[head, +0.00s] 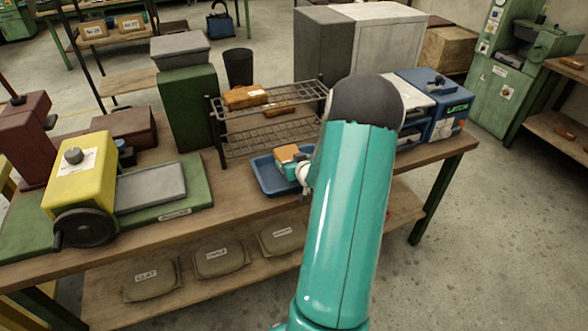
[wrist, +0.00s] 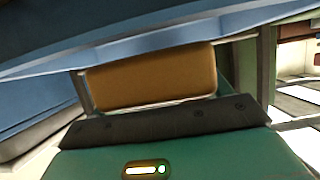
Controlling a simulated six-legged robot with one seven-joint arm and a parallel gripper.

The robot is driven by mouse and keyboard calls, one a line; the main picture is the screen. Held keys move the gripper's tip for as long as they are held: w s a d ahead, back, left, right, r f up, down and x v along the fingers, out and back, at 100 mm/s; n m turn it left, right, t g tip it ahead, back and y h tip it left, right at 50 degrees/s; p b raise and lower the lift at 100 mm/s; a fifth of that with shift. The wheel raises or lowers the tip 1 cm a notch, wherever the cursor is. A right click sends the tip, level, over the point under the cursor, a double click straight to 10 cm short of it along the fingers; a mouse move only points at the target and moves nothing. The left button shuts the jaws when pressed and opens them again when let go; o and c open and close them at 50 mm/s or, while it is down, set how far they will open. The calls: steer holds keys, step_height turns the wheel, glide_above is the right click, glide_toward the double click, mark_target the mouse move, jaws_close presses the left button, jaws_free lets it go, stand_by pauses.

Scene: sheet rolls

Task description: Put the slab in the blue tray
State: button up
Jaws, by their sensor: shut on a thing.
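In the wrist view the slab (wrist: 150,78) fills the space between the fingers. In the wrist view my gripper (wrist: 152,82) shows thin fingers at both sides of the slab. A blue surface, apparently the tray (wrist: 35,100), lies close by the slab. I cannot tell whether the slab touches the tray floor.
A wire rack (head: 268,135) with brown blocks stands just behind the tray. A yellow hand-cranked machine (head: 80,185) on a green base is at the left. A blue-and-white machine (head: 440,108) stands right of my arm. The wooden tabletop (head: 235,215) is clear in front.

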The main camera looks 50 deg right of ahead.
steer(key=shift+d+f, duration=0.4)
steer(key=shift+f, duration=1.5)
steer(key=shift+f, duration=0.3)
steer(key=o, duration=1.4)
steer(key=shift+f, duration=0.1)
